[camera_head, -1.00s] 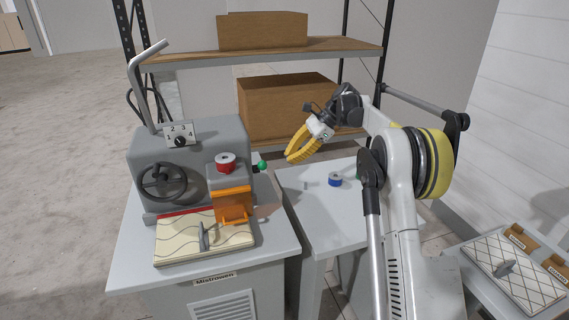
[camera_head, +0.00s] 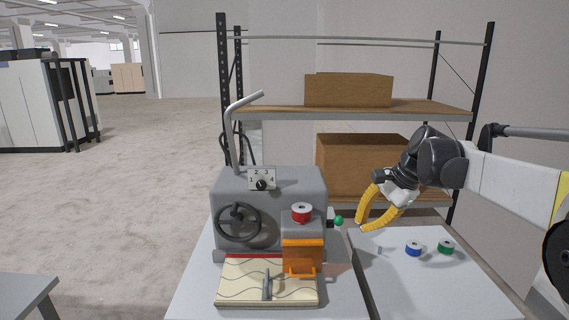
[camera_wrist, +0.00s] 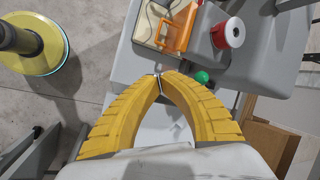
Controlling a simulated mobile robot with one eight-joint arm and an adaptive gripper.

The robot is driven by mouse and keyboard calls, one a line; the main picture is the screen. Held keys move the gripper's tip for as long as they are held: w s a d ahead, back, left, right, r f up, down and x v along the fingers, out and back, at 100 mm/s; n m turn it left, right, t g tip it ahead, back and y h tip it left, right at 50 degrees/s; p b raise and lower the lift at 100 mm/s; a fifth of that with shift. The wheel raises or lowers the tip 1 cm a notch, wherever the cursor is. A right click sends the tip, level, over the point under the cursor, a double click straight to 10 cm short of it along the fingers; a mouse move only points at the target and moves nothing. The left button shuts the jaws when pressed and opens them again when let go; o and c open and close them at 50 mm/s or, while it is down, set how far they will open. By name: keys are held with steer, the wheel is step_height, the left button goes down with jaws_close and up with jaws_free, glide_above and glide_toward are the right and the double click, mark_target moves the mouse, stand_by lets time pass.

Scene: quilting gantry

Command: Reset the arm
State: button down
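My gripper (camera_head: 362,225) has yellow ribbed fingers. It hangs in the air over the left back part of the grey side table, to the right of the grey machine (camera_head: 270,190). In the wrist view my gripper (camera_wrist: 161,77) has its two curved fingers bowed out and meeting at the tips, with nothing held between them. My arm reaches in from the right edge of the head view, and part of it is out of frame.
A blue spool (camera_head: 413,249) and a green spool (camera_head: 446,247) stand on the side table (camera_head: 440,290). A red spool (camera_head: 301,212) sits on the machine above its orange guard (camera_head: 302,258). A shelf rack (camera_head: 400,106) with brown boxes stands behind.

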steer(key=s+f+n+t+h+b, duration=0.1)
steer(key=s+f+n, duration=0.3)
steer(key=s, duration=0.5)
steer(key=s+a+f+n+t+h+b, duration=0.1)
steer(key=s+f+n, duration=0.3)
steer(key=s, duration=0.6)
steer(key=s+f+n+t+h+b, duration=0.2)
steer(key=s+f, duration=0.3)
steer(key=s, duration=0.4)
steer(key=shift+s+a+n+h+b, duration=0.25)
steer(key=shift+a+n+h+b, duration=0.15)
steer(key=shift+n, duration=0.5)
